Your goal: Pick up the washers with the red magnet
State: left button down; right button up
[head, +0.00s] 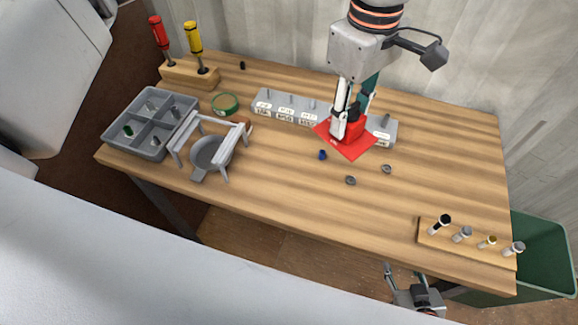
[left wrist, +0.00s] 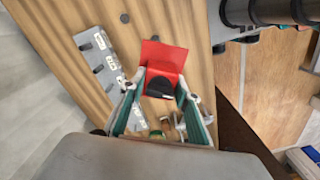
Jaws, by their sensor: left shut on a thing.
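My left gripper (head: 346,132) is shut on the red magnet (head: 355,122), a small red block, at the red mat (head: 349,148) on the table. In the left wrist view the magnet's dark part (left wrist: 160,87) shows between the fingers, with the red mat (left wrist: 165,54) beyond. I cannot tell if the magnet touches the mat. Two small grey pieces that look like washers, one (head: 350,181) nearer the front and one (head: 387,169) to its right, lie on the bare wood, apart from the magnet. My right gripper (head: 404,272) is low beyond the front edge, open and empty.
A grey labelled peg rail (head: 285,110) runs behind the mat. A small blue piece (head: 322,155) lies before it. A grey divided tray (head: 117,133), a white-grey stand (head: 180,148) and a green ring (head: 225,103) stand left. A wooden holder (head: 463,243) is front right. The table's front middle is clear.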

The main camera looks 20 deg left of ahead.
aim_at(371, 135)
pick_arm(q)
jog(key=shift+w+d+r+p, duration=0.1)
jog(key=shift+w+d+p, duration=0.15)
jog(key=shift+d, duration=0.95)
jog(key=shift+w+d+p, duration=0.1)
jog(key=shift+w+d, duration=0.2)
jog(key=shift+d, duration=0.85)
pick_arm(e)
jog(key=shift+r, duration=0.35)
pick_arm(q)
jog(key=shift+f+b, duration=0.65)
jog(key=shift+f, duration=0.25)
notch_tip(371, 135, down, 2)
jog(key=shift+f+b, duration=0.1)
jog(key=shift+b, duration=0.65)
jog(key=shift+a+f, duration=0.1)
jog(key=shift+f, duration=0.25)
notch_tip(371, 135, down, 5)
jog(key=b, duration=0.3)
jog(key=shift+f+b, duration=0.1)
jog(key=shift+b, duration=0.2)
pick_arm(e)
jog(key=f, duration=0.5)
jog(key=shift+a+f, duration=0.4)
